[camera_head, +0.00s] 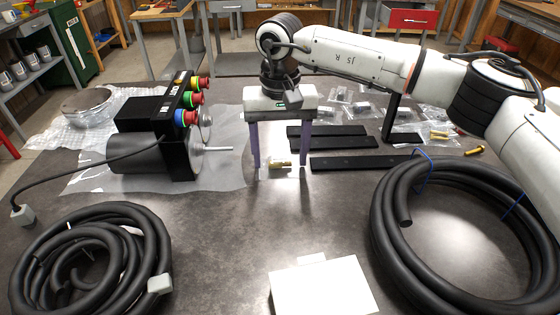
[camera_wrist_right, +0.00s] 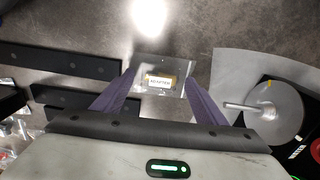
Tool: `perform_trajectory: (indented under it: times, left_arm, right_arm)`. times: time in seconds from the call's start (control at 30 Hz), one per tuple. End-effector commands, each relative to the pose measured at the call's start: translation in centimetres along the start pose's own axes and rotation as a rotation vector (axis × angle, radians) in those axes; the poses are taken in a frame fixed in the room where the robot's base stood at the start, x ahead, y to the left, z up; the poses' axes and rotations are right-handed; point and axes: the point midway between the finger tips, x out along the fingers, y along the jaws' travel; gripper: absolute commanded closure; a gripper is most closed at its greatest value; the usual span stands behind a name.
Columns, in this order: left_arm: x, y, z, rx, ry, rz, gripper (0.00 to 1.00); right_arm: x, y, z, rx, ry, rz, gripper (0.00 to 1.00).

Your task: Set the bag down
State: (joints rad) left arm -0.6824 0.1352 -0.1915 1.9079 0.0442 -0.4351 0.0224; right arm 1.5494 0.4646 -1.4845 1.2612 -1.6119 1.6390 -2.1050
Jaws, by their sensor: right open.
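A small clear bag with a brass-coloured piece inside (camera_head: 281,168) is between the fingertips of my right gripper (camera_head: 280,164). In the right wrist view the bag (camera_wrist_right: 160,65) shows a label reading "ADAPTER". It appears to lie flat on the dark table. The right gripper points down with its two purple fingers spread wide, one on each side of the bag. I cannot tell whether either fingertip touches the bag's edge. My left gripper is not in view.
A motor unit with coloured buttons (camera_head: 140,152) stands left of the gripper on a clear sheet. Black flat bars (camera_head: 360,163) lie to its right. Hose coils (camera_head: 90,262) (camera_head: 385,215) and a white box (camera_head: 322,288) are nearer.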

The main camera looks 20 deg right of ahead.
Motion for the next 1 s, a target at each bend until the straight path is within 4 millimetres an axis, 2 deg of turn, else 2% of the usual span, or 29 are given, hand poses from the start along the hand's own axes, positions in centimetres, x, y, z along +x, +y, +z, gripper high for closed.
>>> perform_trajectory:
  times: [0.27, 0.5, 0.57, 0.83, 1.0]
  left_arm:
    - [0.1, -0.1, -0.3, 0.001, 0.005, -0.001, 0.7]
    - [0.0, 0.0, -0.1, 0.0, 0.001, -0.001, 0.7]
    - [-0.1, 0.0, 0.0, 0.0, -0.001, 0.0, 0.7]
    - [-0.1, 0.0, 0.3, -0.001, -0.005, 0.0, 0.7]
    - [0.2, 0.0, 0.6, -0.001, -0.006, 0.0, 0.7]
  right_arm:
    - [0.4, 0.0, 0.0, 0.0, 0.001, -0.001, 0.34]
    - [0.3, 0.0, 0.0, 0.0, 0.001, -0.001, 0.75]
    - [0.3, 0.0, 0.0, 0.0, 0.001, -0.001, 0.83]
    - [-0.2, 0.0, -0.1, 0.0, 0.003, -0.001, 0.83]
    - [-2.9, -0.1, -0.1, -0.001, 0.005, -0.003, 0.83]
